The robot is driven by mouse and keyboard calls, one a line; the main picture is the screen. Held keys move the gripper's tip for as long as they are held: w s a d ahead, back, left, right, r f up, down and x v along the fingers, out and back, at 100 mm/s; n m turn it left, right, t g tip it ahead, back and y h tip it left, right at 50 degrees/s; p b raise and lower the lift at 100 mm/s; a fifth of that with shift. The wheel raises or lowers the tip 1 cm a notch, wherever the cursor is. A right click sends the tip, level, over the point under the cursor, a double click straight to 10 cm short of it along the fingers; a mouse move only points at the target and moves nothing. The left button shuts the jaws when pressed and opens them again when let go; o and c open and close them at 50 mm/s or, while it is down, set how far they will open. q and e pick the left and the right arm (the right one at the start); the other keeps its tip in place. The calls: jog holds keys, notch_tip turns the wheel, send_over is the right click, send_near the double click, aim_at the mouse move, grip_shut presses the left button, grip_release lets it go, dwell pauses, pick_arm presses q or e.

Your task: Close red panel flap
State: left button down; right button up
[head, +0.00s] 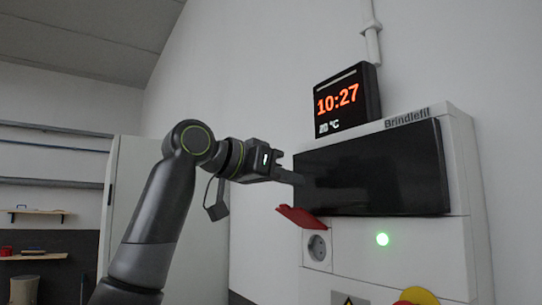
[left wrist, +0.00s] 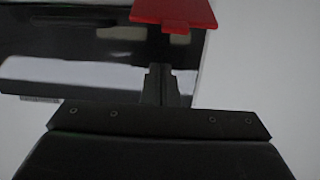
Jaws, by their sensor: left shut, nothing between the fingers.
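The red panel flap (head: 302,217) stands out, tilted, from the front of the white machine, just above a round power socket (head: 317,247) that is uncovered. In the left wrist view the red flap (left wrist: 174,13) shows at the top, beyond the fingertips. My left gripper (head: 300,179) is shut and empty, in front of the left end of the dark screen and a little above the flap. Its shut fingers (left wrist: 161,80) also show in the left wrist view, apart from the flap in the picture. Whether they touch the screen I cannot tell. My right gripper is not in view.
A clock display (head: 345,100) stands on top. A tall white cabinet (head: 128,190) is behind my left arm. The space left of the machine looks free.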

pick_arm(q)
jog(key=shift+s+a+f, duration=0.2)
jog(key=shift+a+f, duration=0.1)
jog(key=shift+f, duration=0.15)
jog(key=shift+s+a+f+p, duration=0.2)
jog(key=shift+a+f, duration=0.1)
jog(key=shift+f, duration=0.25)
jog(key=shift+s+a+f+p, duration=0.2)
jog(key=shift+a+f, duration=0.1)
jog(key=shift+f, duration=0.2)
